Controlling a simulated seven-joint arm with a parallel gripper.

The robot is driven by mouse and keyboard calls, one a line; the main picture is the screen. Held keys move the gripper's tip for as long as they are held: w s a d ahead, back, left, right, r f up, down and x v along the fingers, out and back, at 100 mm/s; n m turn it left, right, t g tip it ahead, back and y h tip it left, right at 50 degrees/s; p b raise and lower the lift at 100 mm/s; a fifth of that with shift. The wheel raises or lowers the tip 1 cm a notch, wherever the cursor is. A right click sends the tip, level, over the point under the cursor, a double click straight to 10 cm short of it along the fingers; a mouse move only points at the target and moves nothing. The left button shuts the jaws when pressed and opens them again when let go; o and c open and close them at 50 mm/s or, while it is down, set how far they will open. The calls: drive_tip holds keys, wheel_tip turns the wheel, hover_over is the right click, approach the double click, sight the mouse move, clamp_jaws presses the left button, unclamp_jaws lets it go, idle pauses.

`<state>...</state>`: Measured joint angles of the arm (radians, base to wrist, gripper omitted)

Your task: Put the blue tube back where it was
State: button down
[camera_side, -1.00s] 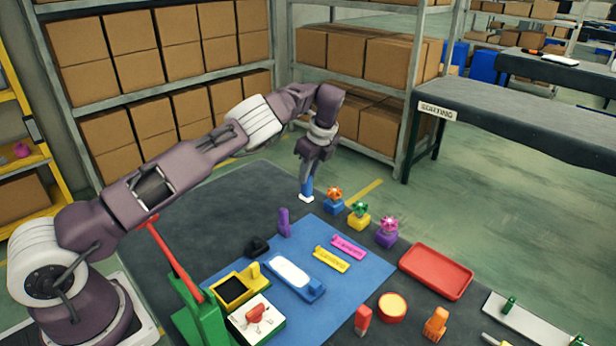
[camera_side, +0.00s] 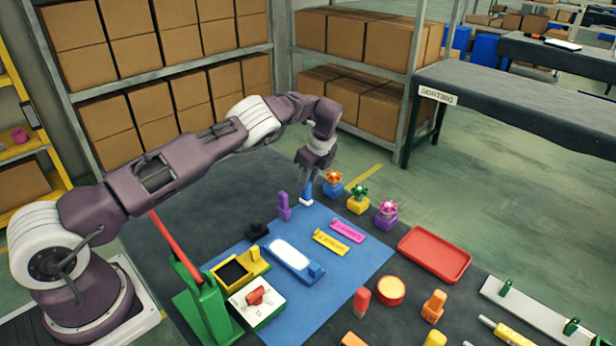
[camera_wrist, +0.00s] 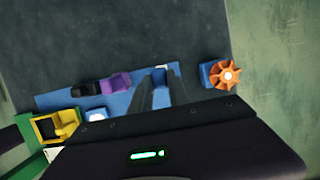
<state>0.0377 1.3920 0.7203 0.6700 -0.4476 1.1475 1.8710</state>
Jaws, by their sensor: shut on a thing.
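The blue tube (camera_side: 306,189) is upright in my gripper (camera_side: 307,182), with a white part at its lower end. It is at the far corner of the blue mat (camera_side: 345,285); I cannot tell whether its end touches the mat. My gripper is shut on the tube. In the wrist view the fingers of my gripper (camera_wrist: 155,88) are over the mat's edge, and the tube is mostly hidden between them.
A purple piece (camera_side: 283,207) stands close left of the tube. A black piece (camera_side: 258,230), a white-topped blue holder (camera_side: 294,258) and a red tray (camera_side: 435,255) are nearer.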

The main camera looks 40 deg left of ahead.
drive_tip(key=shift+f, duration=0.65)
drive_tip(key=c, duration=1.6)
unclamp_jaws()
drive_tip(key=o, duration=0.6)
drive_tip(key=c, duration=0.3)
drive_tip(key=shift+c, duration=0.2)
drive_tip(key=shift+v, duration=2.5)
